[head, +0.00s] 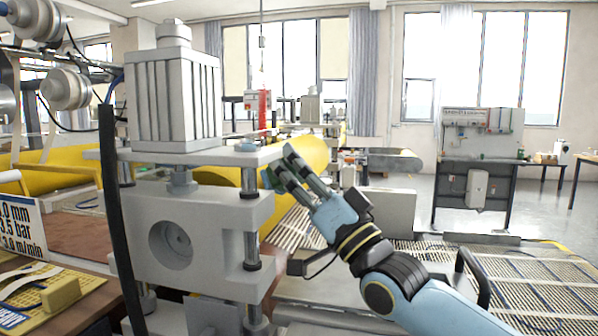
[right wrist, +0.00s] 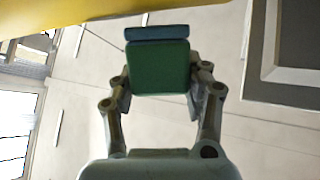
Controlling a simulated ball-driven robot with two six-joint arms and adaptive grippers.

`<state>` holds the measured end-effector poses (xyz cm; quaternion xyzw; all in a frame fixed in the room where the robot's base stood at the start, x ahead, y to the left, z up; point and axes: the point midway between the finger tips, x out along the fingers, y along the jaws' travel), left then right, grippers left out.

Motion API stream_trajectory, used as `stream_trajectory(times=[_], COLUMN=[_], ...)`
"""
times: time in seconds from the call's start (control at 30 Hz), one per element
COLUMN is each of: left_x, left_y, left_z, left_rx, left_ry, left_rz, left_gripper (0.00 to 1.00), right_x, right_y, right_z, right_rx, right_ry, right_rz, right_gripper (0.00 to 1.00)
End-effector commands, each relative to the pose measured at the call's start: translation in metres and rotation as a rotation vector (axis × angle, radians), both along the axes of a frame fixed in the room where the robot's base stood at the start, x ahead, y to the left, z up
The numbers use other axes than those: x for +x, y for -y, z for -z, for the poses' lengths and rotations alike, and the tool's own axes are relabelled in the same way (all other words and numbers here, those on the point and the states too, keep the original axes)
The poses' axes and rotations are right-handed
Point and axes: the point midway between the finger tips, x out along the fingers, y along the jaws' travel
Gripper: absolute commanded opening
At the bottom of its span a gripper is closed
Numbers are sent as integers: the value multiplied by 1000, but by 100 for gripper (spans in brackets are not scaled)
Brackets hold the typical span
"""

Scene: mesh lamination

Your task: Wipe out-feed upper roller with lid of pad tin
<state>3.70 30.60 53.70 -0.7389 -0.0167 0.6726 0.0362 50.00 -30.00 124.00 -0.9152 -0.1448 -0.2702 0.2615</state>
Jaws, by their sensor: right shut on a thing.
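My right gripper (head: 282,172) reaches in from the right, beside the press frame and in front of a yellow roller (head: 312,152). It is shut on a green block with a blue strip along its far edge (right wrist: 158,66), which sits between the fingers in the right wrist view. I cannot tell whether this block is the lid of the pad tin. The yellow roller (right wrist: 70,14) crosses the top left of that view, close beyond the block; contact is unclear. In the head view the block is mostly hidden by the fingers. My left gripper is out of view.
The grey press frame (head: 205,235) with its ribbed cylinder stands close on the left. A yellow block (head: 60,295) lies on a yellow mat (head: 92,283) at lower left, below a settings sign (head: 22,228). A control cabinet (head: 478,155) stands at the back right.

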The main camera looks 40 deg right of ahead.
Motion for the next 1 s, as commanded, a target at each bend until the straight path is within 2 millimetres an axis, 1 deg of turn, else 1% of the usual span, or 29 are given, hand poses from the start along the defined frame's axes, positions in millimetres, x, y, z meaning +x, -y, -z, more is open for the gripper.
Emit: stream_trajectory(times=[0.53, 1.0], left_x=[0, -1], left_y=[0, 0], left_z=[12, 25], left_rx=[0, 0], left_ry=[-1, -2], left_rz=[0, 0], left_gripper=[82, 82], right_x=[5, 10], right_y=[-5, -8], right_z=[5, 17], right_rx=[1, 5], right_ry=[2, -10], right_rz=[1, 3], right_gripper=[5, 5])
